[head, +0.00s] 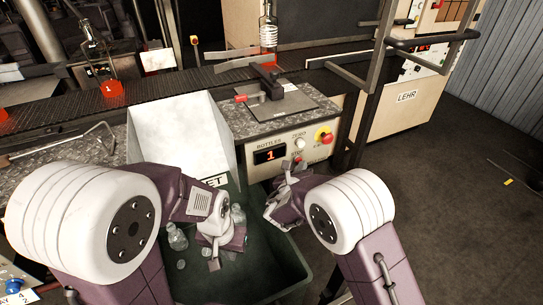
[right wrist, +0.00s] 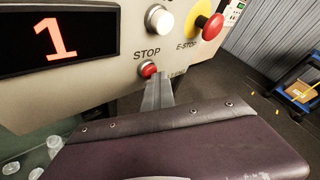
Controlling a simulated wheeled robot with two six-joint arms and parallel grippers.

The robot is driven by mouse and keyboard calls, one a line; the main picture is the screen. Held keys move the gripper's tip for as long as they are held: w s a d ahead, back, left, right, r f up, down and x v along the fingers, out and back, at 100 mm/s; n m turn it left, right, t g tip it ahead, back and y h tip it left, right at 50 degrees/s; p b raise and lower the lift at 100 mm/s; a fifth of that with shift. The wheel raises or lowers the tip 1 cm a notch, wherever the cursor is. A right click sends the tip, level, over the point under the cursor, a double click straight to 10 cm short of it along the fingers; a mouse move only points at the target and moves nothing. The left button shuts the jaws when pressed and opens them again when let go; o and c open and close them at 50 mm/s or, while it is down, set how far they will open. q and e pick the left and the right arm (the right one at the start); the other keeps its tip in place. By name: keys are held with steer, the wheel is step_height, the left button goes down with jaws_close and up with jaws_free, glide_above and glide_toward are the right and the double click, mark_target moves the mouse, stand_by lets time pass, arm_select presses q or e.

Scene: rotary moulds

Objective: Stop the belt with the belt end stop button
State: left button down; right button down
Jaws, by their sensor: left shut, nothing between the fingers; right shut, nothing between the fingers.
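The belt end stop button is a small red button (right wrist: 148,69) under the word STOP in the right wrist view, on the cream panel below the belt (head: 60,113). My right gripper (right wrist: 157,80) is shut and empty, its tips just below and right of the button. I cannot tell whether they touch it. My left gripper (head: 213,262) is shut and empty over the green bin.
A red E-STOP mushroom (head: 325,136) on yellow and a white button (head: 300,143) sit close above the stop button. A BOTTLES display (head: 270,155) reads 1. The green bin (head: 290,262) holds several glass bottles. A clear bottle (head: 268,35) stands at the belt's far end.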

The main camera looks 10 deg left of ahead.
steer(key=shift+w+a, duration=0.1)
steer(key=shift+a, duration=0.05)
steer(key=shift+w+a+r, duration=0.15)
stand_by(0.6)
steer(key=s+d+b, duration=0.2)
steer(key=s+d, duration=0.1)
steer(key=s, duration=0.2)
steer(key=shift+d+f, duration=0.2)
steer(key=shift+d, duration=0.15)
stand_by(0.3)
